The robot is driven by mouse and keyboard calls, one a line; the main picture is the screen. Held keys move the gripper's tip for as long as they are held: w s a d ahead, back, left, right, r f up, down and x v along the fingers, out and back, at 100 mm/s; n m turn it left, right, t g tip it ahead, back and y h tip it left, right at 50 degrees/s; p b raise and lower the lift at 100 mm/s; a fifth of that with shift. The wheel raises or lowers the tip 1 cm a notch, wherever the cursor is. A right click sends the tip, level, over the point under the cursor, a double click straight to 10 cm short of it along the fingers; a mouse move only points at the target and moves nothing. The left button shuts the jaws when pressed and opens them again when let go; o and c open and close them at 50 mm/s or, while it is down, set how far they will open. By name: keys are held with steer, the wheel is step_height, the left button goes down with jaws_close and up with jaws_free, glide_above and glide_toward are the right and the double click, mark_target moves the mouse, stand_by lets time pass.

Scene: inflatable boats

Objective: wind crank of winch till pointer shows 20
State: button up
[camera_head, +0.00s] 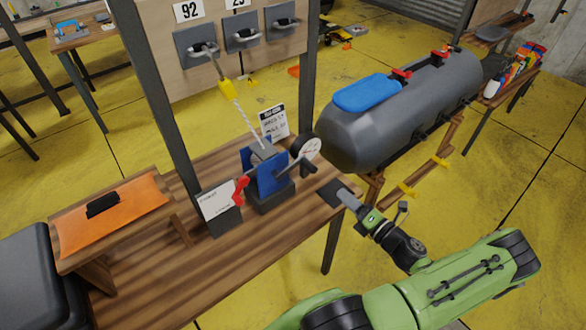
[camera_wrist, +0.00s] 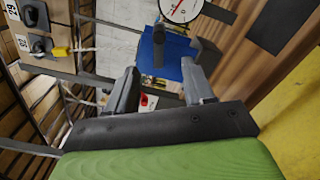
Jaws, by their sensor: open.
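The winch (camera_head: 265,172) has a blue frame on a dark base and stands on a wooden bench. It also shows ahead of my gripper in the wrist view (camera_wrist: 175,62). The round white dial (camera_head: 311,148) is on its right side; its reading is too small to tell. In the wrist view the dial (camera_wrist: 180,8) is cut off by the top edge, with a red pointer. The dark crank (camera_head: 297,165) sticks out below the dial. My gripper (camera_wrist: 160,85) is open, its two fingers apart, facing the winch. I see nothing held between them.
A red lever (camera_head: 240,190) and a white card (camera_head: 217,200) are left of the winch. A pale line runs up to a yellow hook block (camera_head: 226,88). A dark post (camera_head: 165,110) stands behind. A grey boat tube (camera_head: 405,115) is at right. The bench front (camera_head: 190,270) is clear.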

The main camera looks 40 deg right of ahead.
mark_target(315, 172)
steer(key=n+b, duration=0.2)
steer(key=b, duration=0.1)
steer(key=shift+d+f, duration=0.2)
steer(key=shift+f, duration=0.2)
steer(key=w+n+b, duration=0.2)
steer(key=w, duration=0.3)
steer(key=w+n+b, duration=0.3)
steer(key=w, duration=0.2)
steer(key=w+a+n+b, duration=0.1)
steer(key=w+n+b, duration=0.1)
steer(key=w, duration=0.4)
steer(key=shift+w+r+n, duration=0.1)
steer(key=shift+r+n, duration=0.2)
steer(key=shift+n, duration=0.4)
jaws_close()
